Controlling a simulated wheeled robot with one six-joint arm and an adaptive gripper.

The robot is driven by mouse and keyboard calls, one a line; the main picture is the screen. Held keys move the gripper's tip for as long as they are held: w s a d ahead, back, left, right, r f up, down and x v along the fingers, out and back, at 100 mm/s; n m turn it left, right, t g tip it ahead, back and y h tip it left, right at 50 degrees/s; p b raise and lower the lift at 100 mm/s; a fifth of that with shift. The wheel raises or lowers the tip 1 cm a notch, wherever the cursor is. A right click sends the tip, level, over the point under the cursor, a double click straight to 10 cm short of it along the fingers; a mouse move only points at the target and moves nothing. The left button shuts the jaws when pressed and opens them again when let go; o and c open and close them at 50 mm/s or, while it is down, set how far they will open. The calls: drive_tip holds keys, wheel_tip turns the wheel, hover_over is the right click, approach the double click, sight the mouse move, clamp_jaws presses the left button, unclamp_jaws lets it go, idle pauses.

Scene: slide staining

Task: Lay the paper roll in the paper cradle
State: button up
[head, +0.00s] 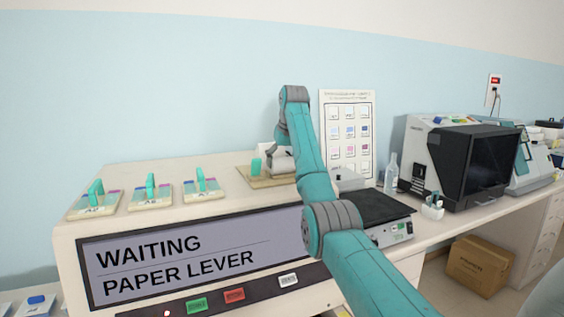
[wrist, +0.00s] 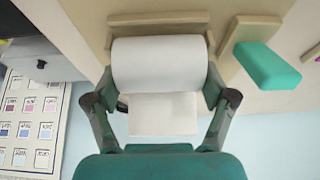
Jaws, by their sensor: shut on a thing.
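The white paper roll (wrist: 160,62) lies sideways between the two fingers of my gripper (wrist: 161,84) in the wrist view, with a flat white flap (wrist: 163,114) below it. My gripper is shut on the roll. The beige paper cradle (wrist: 158,18) shows around the roll's upper edge and right side. The roll is at the cradle, but I cannot tell whether it rests on it. In the head view my gripper (head: 281,160) is low over the cradle's tan base (head: 262,183); my arm partly hides it. A teal lever (head: 256,167) stands just left; it also shows in the wrist view (wrist: 267,65).
The cradle is on a beige machine whose screen (head: 180,262) reads "WAITING PAPER LEVER". Several plates with teal levers (head: 150,190) stand to the left. A wall chart (head: 349,130) is behind. A bottle (head: 391,172) and a black-screened instrument (head: 465,165) are to the right.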

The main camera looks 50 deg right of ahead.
drive_tip(key=shift+f, duration=0.2)
drive_tip(key=o, duration=1.1)
drive_tip(key=shift+f, duration=0.1)
